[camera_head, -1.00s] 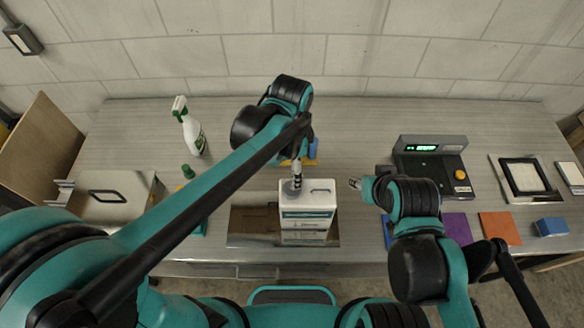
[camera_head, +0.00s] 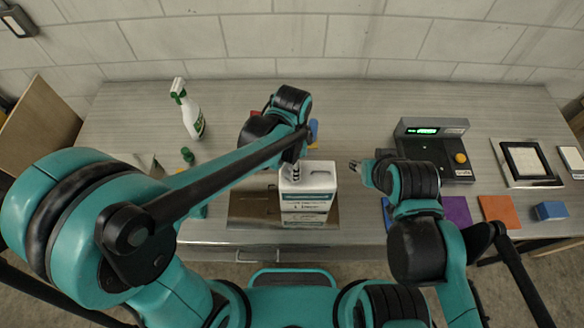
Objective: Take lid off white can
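A white can (camera_head: 308,199) with a dark label stands upright on a shiny plate (camera_head: 255,216) near the front middle of the bench. My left gripper (camera_head: 295,178) points down at the left part of the can's top. Its fingertips and the lid there are too small and covered to make out, so I cannot tell whether it grips the lid. My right gripper (camera_head: 356,165) is to the right of the can, apart from it, pointing left. Its fingers are small in the view and look empty.
A spray bottle (camera_head: 188,110) stands at the back left, with a small green-capped bottle (camera_head: 187,155) nearer. A scale (camera_head: 434,148) with a green display is at the right. A purple sheet (camera_head: 456,210), orange sheet (camera_head: 498,208) and blue block (camera_head: 550,210) lie front right.

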